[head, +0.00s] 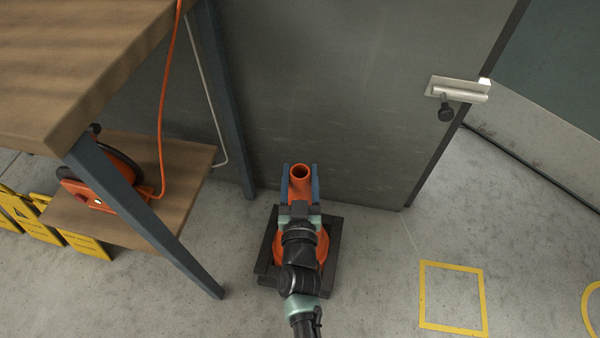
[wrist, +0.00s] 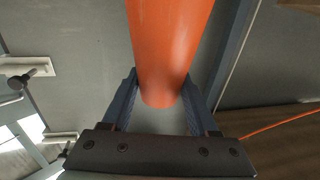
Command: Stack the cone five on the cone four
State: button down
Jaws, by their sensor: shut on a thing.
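An orange cone (head: 299,172) with a round open top stands upright in front of the grey panel. My gripper (head: 300,184) is shut on its upper part, one blue-grey finger on each side. In the wrist view the orange cone (wrist: 168,45) fills the space between the fingers (wrist: 162,105). Below my gripper a black square base (head: 335,245) with an orange round foot shows on the floor. My arm hides most of the cone's body. I cannot tell cone four from cone five, or whether the held cone rests on another.
A wooden workbench (head: 80,60) with blue legs stands at the left; its lower shelf (head: 180,165) carries an orange machine (head: 95,185). A grey panel (head: 310,90) with a latch (head: 458,88) stands behind. Floor around the yellow square (head: 452,298) is clear.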

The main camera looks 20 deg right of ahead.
aim_at(300, 195)
jog(key=shift+d+f+b, duration=0.1)
jog(key=shift+f+b, duration=2.45)
jog(key=shift+f, duration=0.45)
jog(key=shift+c, duration=0.4)
grip_release()
jog(key=shift+f, duration=0.15)
jog(key=shift+s+f, duration=0.1)
jog(key=shift+f, duration=0.2)
jog(key=shift+s+a+r, duration=0.1)
jog(key=shift+s+a, duration=0.15)
jog(key=shift+s, duration=0.05)
jog(key=p+v, duration=0.4)
jog(key=v, duration=0.8)
jog(key=shift+r, duration=0.2)
